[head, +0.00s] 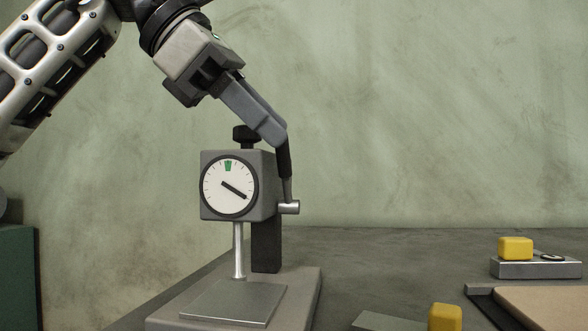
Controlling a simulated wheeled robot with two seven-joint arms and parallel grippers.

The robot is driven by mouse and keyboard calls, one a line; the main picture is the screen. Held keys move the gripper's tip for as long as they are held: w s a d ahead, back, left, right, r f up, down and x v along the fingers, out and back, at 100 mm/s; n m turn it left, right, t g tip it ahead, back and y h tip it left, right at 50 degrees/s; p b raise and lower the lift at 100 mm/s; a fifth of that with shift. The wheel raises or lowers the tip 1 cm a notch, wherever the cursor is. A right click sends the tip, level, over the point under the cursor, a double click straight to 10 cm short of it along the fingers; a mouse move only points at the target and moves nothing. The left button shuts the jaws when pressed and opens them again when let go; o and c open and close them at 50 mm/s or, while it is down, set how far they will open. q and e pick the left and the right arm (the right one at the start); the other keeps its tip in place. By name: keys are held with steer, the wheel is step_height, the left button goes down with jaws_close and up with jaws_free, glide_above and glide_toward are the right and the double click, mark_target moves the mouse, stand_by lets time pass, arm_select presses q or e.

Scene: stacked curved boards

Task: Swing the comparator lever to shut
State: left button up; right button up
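The comparator (266,187) stands on its base with a round white dial (229,185). The dial has a black needle pointing to lower right and a green mark at the top. Its lever (287,190) is on the right side, pointing up from a silver hub (290,208). My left gripper (281,140) reaches down from upper left to the lever's upper end. A dark upright piece there meets the fingers; I cannot tell whether it is a grip or a fingertip. The fingers overlap, so their gap is hidden. My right gripper is out of view.
A flat metal plate (235,302) lies on the comparator's base (300,300). At right are a yellow block (515,247) on a grey holder (530,268), another yellow block (445,318) and a dark-edged tan board (545,308).

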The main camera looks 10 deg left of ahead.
mark_target(285, 173)
arm_select(q)
steer(key=b+x, duration=0.1)
steer(key=x, duration=0.3)
steer(key=shift+w+d+f, duration=0.15)
steer(key=shift+d+f, duration=0.05)
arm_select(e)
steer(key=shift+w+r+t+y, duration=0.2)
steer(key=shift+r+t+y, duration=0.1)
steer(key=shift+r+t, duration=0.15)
arm_select(q)
jaws_close()
steer(key=shift+s+f+m+t+b, duration=0.3)
steer(key=shift+s+t+b, duration=0.15)
steer(key=shift+t+b, duration=0.25)
jaws_free()
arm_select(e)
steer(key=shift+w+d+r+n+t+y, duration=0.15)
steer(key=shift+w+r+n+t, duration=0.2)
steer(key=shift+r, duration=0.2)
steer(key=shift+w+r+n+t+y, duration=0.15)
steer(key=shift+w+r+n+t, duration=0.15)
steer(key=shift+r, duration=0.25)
